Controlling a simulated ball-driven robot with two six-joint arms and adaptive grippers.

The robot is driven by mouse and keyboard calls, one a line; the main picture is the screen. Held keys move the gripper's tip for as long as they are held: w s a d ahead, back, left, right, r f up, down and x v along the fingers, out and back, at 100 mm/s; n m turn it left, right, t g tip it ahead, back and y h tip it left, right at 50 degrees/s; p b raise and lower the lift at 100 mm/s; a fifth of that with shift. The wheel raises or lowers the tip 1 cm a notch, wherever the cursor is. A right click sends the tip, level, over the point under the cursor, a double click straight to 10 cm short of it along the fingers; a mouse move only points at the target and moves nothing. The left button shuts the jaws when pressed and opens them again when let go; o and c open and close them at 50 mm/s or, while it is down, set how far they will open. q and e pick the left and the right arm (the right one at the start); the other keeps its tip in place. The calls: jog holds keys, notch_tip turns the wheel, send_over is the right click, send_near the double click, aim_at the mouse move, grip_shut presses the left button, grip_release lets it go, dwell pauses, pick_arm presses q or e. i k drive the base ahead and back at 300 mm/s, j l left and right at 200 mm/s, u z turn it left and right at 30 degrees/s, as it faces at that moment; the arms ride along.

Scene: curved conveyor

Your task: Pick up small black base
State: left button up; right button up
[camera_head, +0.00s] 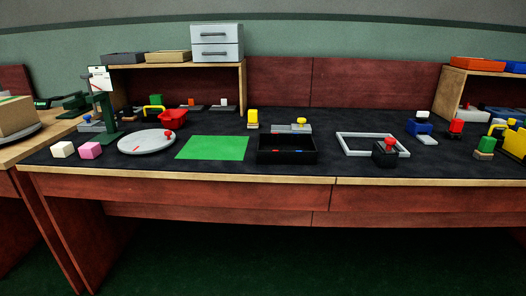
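A small black block (384,159) stands on the dark table top near the front right. A red knob (389,143) sits on top of it. The block is by the front right part of a light grey rectangular frame (356,152) lying flat; I cannot tell whether they touch. It is the small black base-like piece I can make out. Neither of my grippers shows in the head view.
A black open tray (287,157) stands left of the frame, beside a green mat (212,148). A round grey plate (146,143) and white and pink cubes (90,151) lie farther left. A blue block (419,129) is behind right. Some dark table top is bare.

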aim_at(274, 148)
jog(key=i+j, duration=0.2)
jog(key=j, duration=0.15)
jog(key=i+j+z, duration=0.15)
jog(key=j, duration=0.2)
jog(key=i+j, duration=0.15)
jog(key=j, duration=0.2)
jog(key=i+j+z, duration=0.1)
jog(key=j, duration=0.25)
jog(key=i+j, duration=0.25)
jog(key=j, duration=0.15)
jog(key=l+z, duration=0.05)
